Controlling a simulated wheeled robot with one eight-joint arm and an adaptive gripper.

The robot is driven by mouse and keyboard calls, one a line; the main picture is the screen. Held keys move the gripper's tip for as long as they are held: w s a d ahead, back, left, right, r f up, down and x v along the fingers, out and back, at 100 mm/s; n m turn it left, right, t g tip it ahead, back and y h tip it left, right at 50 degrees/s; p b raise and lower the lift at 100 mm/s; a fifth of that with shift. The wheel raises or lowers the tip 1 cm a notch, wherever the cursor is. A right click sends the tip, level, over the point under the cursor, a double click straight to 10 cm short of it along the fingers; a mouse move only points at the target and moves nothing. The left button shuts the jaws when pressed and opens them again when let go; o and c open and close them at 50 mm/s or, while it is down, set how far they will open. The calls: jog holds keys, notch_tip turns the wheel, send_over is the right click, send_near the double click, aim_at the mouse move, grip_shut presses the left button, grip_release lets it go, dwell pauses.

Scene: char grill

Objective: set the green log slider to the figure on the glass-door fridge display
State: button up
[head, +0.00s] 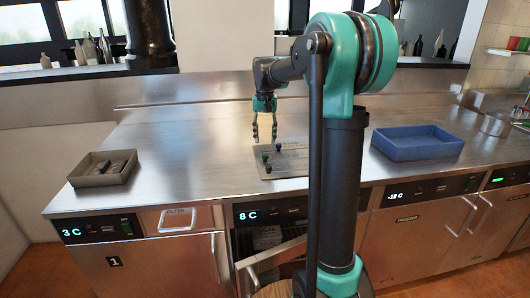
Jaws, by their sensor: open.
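A metal slider panel (295,163) lies on the steel counter in the middle of the head view. Small knobs stand on it; one at its left edge looks dark green (264,157), and another is dark (278,148). The scale marks are too small to read. My gripper (265,139) is open and empty, pointing down above the panel's left part, apart from the knobs. Under the counter, a unit display (248,215) reads 8 C above a dark front with a label (267,237). Whether this is the glass-door fridge is not certain. My arm hides the panel's right part.
Other displays read 3 C (72,231) at left and -18 C (395,196) over a unit labelled freezer. A grey tray (88,181) with dark items stands at left, a blue tray (417,153) at right. The counter left of the panel is clear.

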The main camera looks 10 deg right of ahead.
aim_at(265, 155)
notch_tip(265, 155, down, 7)
jog(key=shift+r, duration=0.1)
jog(key=shift+c, duration=0.6)
grip_shut()
